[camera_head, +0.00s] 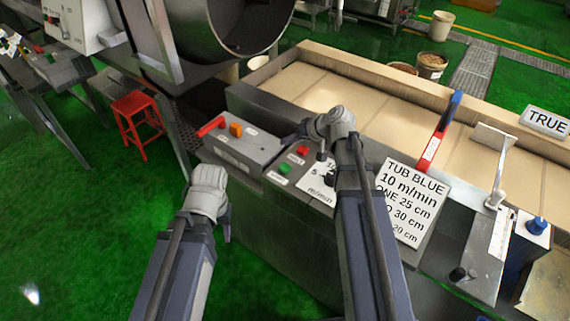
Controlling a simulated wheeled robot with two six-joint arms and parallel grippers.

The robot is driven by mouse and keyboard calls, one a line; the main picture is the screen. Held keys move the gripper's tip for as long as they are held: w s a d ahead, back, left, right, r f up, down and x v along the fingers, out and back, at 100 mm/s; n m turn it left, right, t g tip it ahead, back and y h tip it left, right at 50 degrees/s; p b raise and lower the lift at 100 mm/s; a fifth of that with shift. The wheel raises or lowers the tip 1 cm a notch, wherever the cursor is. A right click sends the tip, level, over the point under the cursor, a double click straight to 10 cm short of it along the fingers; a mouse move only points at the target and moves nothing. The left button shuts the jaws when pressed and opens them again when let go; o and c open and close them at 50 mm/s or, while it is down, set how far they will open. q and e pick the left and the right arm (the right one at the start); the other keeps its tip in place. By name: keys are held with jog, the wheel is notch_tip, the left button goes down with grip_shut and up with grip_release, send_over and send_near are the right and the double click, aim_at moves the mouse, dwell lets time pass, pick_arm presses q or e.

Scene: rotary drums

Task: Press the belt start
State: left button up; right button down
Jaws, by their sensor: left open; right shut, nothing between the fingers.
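A control box beside the belt carries a green button (285,169) and a red button (303,150), each with a small label too small to read. My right gripper (292,137) is shut and empty, above the box's rear edge. It is just behind the red button in the picture and points left. I cannot tell whether it touches anything. My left gripper (212,192) is open and empty, left of the box and over the green floor; its fingers are mostly hidden behind its wrist. The tan conveyor belt (300,83) runs behind the box.
A grey panel (240,152) with a red handle (210,126) and an orange button (236,130) adjoins the box. A sign (412,200) reads "TUB BLUE 10 m/min". A blue-and-red lever (438,133) stands over the belt. A red stool (137,115) stands left.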

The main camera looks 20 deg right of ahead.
aim_at(287, 168)
jog(key=shift+f, duration=0.15)
notch_tip(287, 168, down, 9)
jog(key=b, duration=0.9)
jog(key=shift+r, duration=0.2)
dwell(1.6)
jog(key=shift+f+b, duration=0.35)
jog(key=shift+f, duration=0.1)
jog(key=shift+f+b, duration=0.45)
jog(key=shift+b, duration=0.05)
dwell(0.6)
jog(key=shift+r, duration=0.1)
jog(key=shift+r+p, duration=0.85)
jog(key=shift+p, duration=0.1)
